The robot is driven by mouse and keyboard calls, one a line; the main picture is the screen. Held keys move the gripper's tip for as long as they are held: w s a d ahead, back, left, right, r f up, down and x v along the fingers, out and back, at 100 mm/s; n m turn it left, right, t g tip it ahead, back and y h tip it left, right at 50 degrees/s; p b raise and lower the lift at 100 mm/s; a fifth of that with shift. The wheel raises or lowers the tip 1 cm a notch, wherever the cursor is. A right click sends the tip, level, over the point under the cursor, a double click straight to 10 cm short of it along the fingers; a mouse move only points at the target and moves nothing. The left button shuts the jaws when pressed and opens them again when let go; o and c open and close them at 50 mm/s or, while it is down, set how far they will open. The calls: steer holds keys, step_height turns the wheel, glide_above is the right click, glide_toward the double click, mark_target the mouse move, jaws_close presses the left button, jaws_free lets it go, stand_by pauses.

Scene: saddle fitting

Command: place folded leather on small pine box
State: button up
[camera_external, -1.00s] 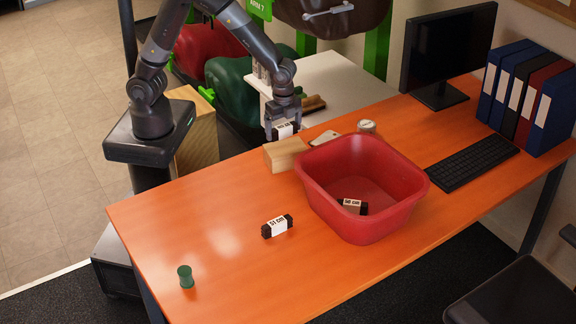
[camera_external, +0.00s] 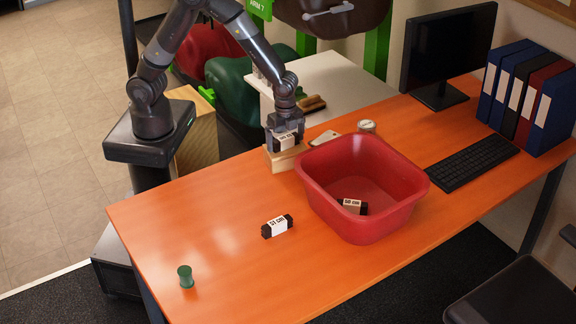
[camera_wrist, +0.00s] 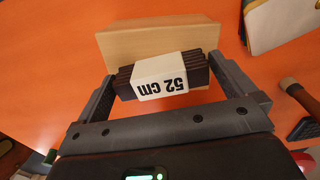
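The folded leather (camera_wrist: 189,71), dark with a white "52 cm" label, lies between the fingers of my gripper (camera_wrist: 160,78) in the wrist view. The fingers appear to meet its two ends. In the external view my gripper (camera_external: 285,137) points down and holds the leather (camera_external: 287,143) over the small pine box (camera_external: 283,163), at or just above its top. I cannot tell whether leather and box touch. The wrist view shows the pale box (camera_wrist: 150,40) behind the leather; the gripper hides part of its top in the external view.
A red tub (camera_external: 365,222) stands right beside the box with another labelled leather (camera_external: 352,205) inside. A further labelled leather (camera_external: 277,226) and a green spool-shaped piece (camera_external: 186,277) lie on the orange table. A tin (camera_external: 366,126) stands behind the tub. The table's left front is mostly clear.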

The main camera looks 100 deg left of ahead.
mark_target(285, 138)
step_height(285, 138, up, 12)
steer(key=s+r+n+t, duration=0.3)
steer(key=s+r+n, duration=0.1)
steer(key=s+r, duration=0.75)
steer(key=s+r+n+t, duration=0.1)
steer(key=s+n, duration=0.1)
steer(key=s, duration=0.4)
steer(key=s+a+r+n+t, duration=0.1)
steer(key=s+r+n, duration=0.1)
steer(key=s, duration=0.5)
steer(key=shift+s+a+r+n+t, duration=0.2)
steer(key=shift+n+t, duration=0.1)
steer(key=shift+n, duration=0.2)
